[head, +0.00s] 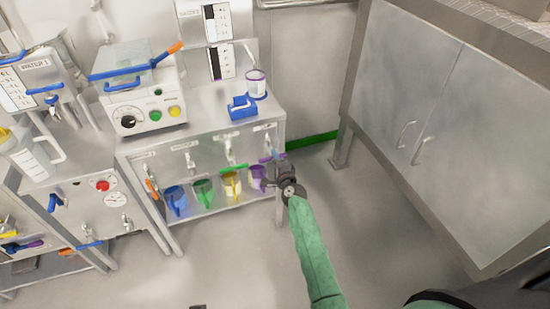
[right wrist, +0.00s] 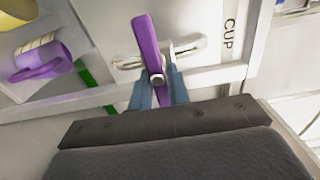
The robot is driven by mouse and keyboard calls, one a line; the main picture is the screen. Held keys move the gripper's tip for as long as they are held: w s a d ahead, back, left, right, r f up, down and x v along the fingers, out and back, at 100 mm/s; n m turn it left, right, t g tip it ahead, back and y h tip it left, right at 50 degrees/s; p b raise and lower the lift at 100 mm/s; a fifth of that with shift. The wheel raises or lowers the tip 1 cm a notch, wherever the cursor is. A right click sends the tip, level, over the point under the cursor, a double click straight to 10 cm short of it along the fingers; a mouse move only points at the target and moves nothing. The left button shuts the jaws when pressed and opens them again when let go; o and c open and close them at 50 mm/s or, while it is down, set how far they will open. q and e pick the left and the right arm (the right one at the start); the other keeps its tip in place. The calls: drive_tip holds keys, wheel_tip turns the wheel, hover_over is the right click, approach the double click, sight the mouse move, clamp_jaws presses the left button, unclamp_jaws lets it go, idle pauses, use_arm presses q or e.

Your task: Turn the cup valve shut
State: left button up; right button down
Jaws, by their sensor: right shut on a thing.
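The cup valve has a purple lever (right wrist: 147,45) on a round metal hub. In the right wrist view the lever points nearly up and down, slightly tilted. It lies roughly along the line of the "CUP" lettering (right wrist: 229,36) and across a pale metal fitting (right wrist: 187,47) behind it. My right gripper (right wrist: 158,88) is shut on the lever, with one blue finger on each side of its lower part. In the head view my right gripper (head: 274,170) is at the right end of the dispensing bench and hides most of the valve. My left gripper is not in view.
Blue (head: 175,201), green (head: 204,192), yellow (head: 232,184) and purple (head: 257,178) jugs stand on the lower shelf, the purple one close to my right gripper. A blue item (head: 242,107) and a white pot (head: 256,84) stand above. Floor is clear toward the grey cabinet (head: 400,110).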

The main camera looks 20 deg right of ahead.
drive_tip(key=shift+f, duration=0.1)
drive_tip(key=c, duration=1.3)
unclamp_jaws()
drive_tip(key=shift+c, duration=0.2)
